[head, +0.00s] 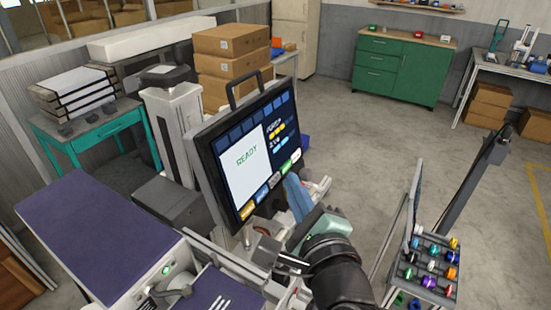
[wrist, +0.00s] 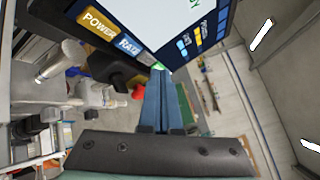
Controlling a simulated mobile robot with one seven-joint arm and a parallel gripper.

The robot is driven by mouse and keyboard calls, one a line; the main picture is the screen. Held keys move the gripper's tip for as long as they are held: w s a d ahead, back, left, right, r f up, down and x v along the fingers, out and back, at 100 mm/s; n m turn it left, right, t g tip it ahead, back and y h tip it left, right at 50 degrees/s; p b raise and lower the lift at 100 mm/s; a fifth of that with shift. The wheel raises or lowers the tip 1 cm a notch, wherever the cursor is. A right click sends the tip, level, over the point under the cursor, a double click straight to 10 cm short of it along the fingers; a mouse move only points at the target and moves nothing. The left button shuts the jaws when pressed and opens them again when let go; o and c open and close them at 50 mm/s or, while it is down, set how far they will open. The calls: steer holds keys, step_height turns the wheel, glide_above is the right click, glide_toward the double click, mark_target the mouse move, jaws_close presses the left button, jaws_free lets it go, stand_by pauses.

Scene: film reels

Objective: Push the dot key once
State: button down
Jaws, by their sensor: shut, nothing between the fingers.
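The monitor (head: 240,150) shows READY on a white panel. A row of keys runs along its lower edge: orange, blue, grey, green and a pale one. In the wrist view the orange key reads POWER (wrist: 97,21) and the light blue one RATE (wrist: 130,46). I cannot read which key is the dot key; the grey (head: 274,181) and green (head: 286,168) labels are too small. My gripper (head: 291,179) has its blue fingers together and empty, tips close to the lower edge near the green key. It also shows in the wrist view (wrist: 160,72). Contact cannot be told.
A panel of coloured knobs (head: 432,262) stands at the lower right. Cardboard boxes (head: 230,65) are stacked behind the monitor. A green cabinet (head: 402,68) stands at the back. The floor (head: 350,130) right of the monitor is clear.

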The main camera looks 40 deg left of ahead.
steer(key=shift+s+a+p, duration=0.1)
steer(key=shift+a+p, duration=0.2)
steer(key=shift+a, duration=0.15)
steer(key=shift+s+a+f, duration=0.1)
steer(key=shift+a+f, duration=0.05)
steer(key=shift+a, duration=0.2)
stand_by(1.1)
steer(key=shift+w+d+p, duration=0.2)
steer(key=shift+d+p, duration=0.25)
steer(key=shift+d, duration=0.35)
steer(key=shift+r, duration=0.2)
steer(key=shift+w+d+r+p, duration=0.15)
steer(key=shift+w+d+p, duration=0.05)
steer(key=shift+d, duration=0.6)
steer(key=shift+w+d+r+p, duration=0.15)
steer(key=shift+w+d+r, duration=0.05)
steer(key=shift+d, duration=0.55)
steer(key=shift+w+d+r+p, duration=0.15)
steer(key=shift+w+d+p, duration=0.05)
steer(key=shift+d, duration=0.6)
